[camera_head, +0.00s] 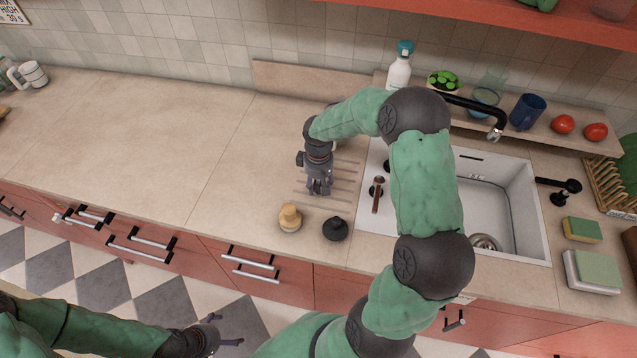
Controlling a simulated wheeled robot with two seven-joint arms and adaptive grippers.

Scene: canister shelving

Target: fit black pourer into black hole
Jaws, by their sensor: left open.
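A small black rounded piece with a knob on top (335,230) stands on the counter near its front edge, left of the sink. A black long-necked piece (560,190) is at the right of the sink; I cannot tell which of the two is the pourer. A dark spot, perhaps the black hole (375,190), shows on the sink's left rim, partly covered by a brown-handled piece (377,197). My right gripper (319,190) points down over the grooved counter; its finger gap is unclear. My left gripper (228,331) is open and empty, low in front of the counter.
A tan knobbed piece (290,218) stands beside the black one. The white sink (507,205) is partly hidden by my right arm. A black faucet (470,103), a bottle (399,70) and a blue mug (527,112) are behind.

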